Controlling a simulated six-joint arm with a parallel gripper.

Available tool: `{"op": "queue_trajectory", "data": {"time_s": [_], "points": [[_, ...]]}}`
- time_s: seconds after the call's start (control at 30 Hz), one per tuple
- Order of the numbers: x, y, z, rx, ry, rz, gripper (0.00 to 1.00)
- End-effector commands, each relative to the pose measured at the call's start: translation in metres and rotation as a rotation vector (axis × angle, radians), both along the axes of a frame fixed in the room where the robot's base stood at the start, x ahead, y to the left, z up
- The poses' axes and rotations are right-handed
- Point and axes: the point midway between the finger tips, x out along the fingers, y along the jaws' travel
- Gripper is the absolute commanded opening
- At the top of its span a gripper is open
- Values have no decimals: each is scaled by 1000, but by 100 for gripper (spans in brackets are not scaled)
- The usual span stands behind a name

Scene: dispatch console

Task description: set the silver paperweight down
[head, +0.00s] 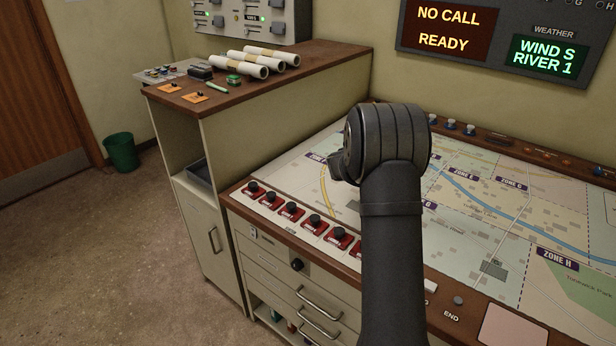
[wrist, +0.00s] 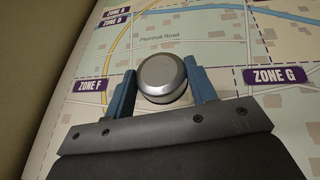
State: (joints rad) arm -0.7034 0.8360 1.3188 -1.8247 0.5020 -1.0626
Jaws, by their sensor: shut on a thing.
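The silver paperweight (wrist: 161,78) is a round, domed metal piece in the wrist view. My gripper (wrist: 162,84) has its two blue fingers on either side of it and is shut on it. Below it lies the map surface of the console (wrist: 225,58), near the zone F and zone G labels. I cannot tell whether the paperweight touches the map or is held just above it. In the head view my arm hides the gripper and the paperweight; the map (head: 480,215) shows around the arm.
A row of red-based switches (head: 291,209) runs along the console's left edge. Small knobs (head: 451,124) line the back edge. A higher cabinet (head: 330,60) with white paper rolls (head: 245,65) stands at the left. The map to the right of my arm is mostly clear.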

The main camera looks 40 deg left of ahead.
Motion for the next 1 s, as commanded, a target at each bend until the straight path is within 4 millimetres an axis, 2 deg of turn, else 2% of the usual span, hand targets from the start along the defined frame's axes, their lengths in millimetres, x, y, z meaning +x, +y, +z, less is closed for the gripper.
{"op": "queue_trajectory", "data": {"time_s": [0.03,0.1,0.2,0.43,0.8,1.0], "points": [[-4,21,1,2,-2,53,8],[-10,43,1,1,-2,114,8],[-16,65,1,2,-2,176,8],[-25,95,-8,1,-1,226,8],[-44,171,-55,0,-1,223,8],[-49,191,-68,1,-1,222,8]]}}
